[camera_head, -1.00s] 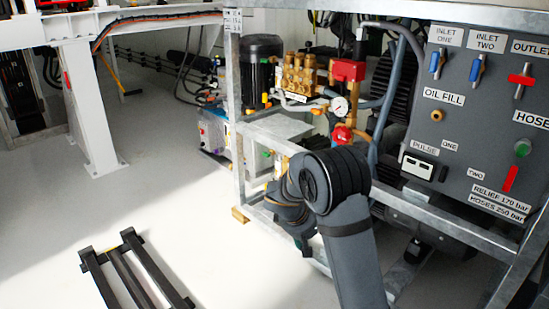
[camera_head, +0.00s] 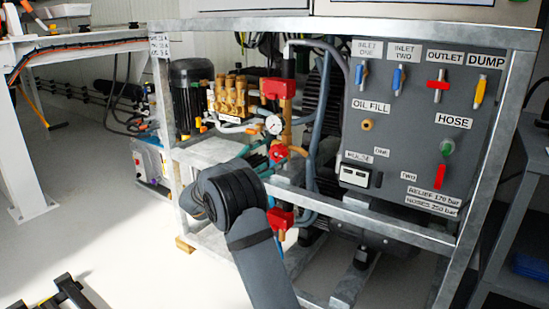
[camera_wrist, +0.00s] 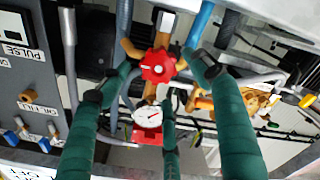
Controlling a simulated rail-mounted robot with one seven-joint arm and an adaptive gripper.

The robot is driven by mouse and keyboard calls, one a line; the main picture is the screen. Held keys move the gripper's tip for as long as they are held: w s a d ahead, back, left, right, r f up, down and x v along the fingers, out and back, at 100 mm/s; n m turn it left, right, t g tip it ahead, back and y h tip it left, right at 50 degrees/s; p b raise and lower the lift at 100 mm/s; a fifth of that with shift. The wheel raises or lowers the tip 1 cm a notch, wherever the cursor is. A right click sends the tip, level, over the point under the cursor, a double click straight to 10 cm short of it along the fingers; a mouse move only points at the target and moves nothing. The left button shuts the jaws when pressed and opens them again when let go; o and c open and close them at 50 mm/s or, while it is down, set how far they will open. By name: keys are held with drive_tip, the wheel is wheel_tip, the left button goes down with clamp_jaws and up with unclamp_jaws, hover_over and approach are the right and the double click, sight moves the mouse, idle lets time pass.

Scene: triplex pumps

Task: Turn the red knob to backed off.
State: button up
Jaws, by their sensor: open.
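The red knob (camera_head: 278,152) sits below the round white pressure gauge (camera_head: 273,125) on the pump in the head view. In the wrist view the lobed red knob (camera_wrist: 158,66) is near the top middle, face towards the camera, with the gauge (camera_wrist: 152,117) below it. My gripper (camera_wrist: 157,70) has green fingers, spread open, with tips to the left and right of the knob. A further green finger shows below it. I cannot tell whether any finger touches the knob. In the head view my gripper (camera_head: 264,162) is partly hidden behind my arm.
A galvanised frame (camera_head: 350,205) surrounds the pump, with a bar in front. A grey panel (camera_head: 405,120) with labelled valves stands to the right. Another red part (camera_head: 281,218) is below the knob, and a red block (camera_head: 278,88) above. Hoses and pipes crowd the knob.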

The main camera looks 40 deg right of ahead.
sight(274, 153)
drive_tip(key=shift+b+x, duration=0.3)
drive_tip(key=shift+x, duration=1.8)
drive_tip(key=shift+c, duration=0.3)
drive_tip(key=shift+w+a, duration=0.1)
drive_tip(key=shift+w, duration=0.05)
drive_tip(key=c, duration=1)
